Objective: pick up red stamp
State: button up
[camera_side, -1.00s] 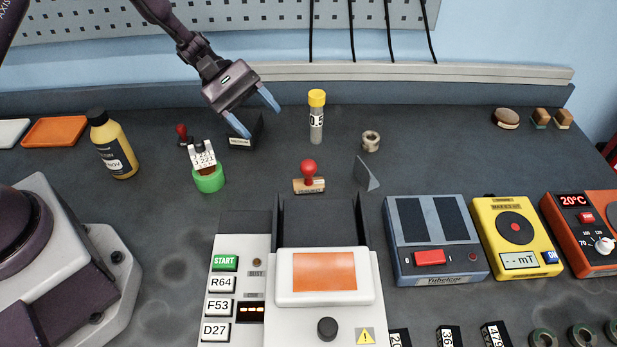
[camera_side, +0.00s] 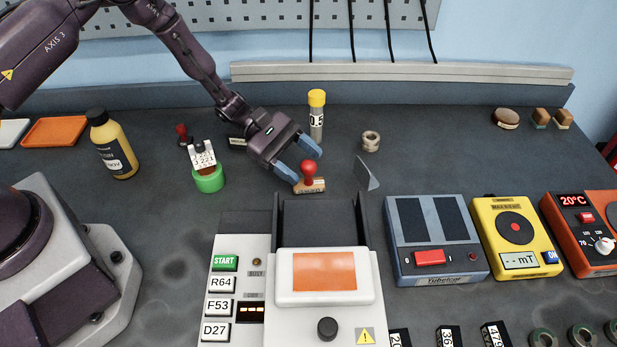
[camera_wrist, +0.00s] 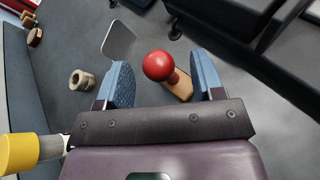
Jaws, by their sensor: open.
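The red stamp (camera_side: 309,173) stands upright on the bench, with a round red knob on a wooden base. My gripper (camera_side: 302,166) is at the stamp, its blue fingers open. In the wrist view the red knob (camera_wrist: 158,66) shows between the two fingers of my gripper (camera_wrist: 163,82), with the wooden base (camera_wrist: 179,86) partly hidden under it. I cannot tell whether a finger touches the stamp.
A yellow-capped tube (camera_side: 317,115) stands just behind my gripper. A thin grey plate (camera_side: 366,174) and a small ring-shaped part (camera_side: 371,141) are to the right. A machine with an orange screen (camera_side: 324,272) is in front. A green pot (camera_side: 209,180) stands left.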

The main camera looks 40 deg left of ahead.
aim_at(316, 186)
jog(key=shift+x, duration=1.95)
jog(key=shift+w+a, duration=0.1)
jog(key=c, duration=1)
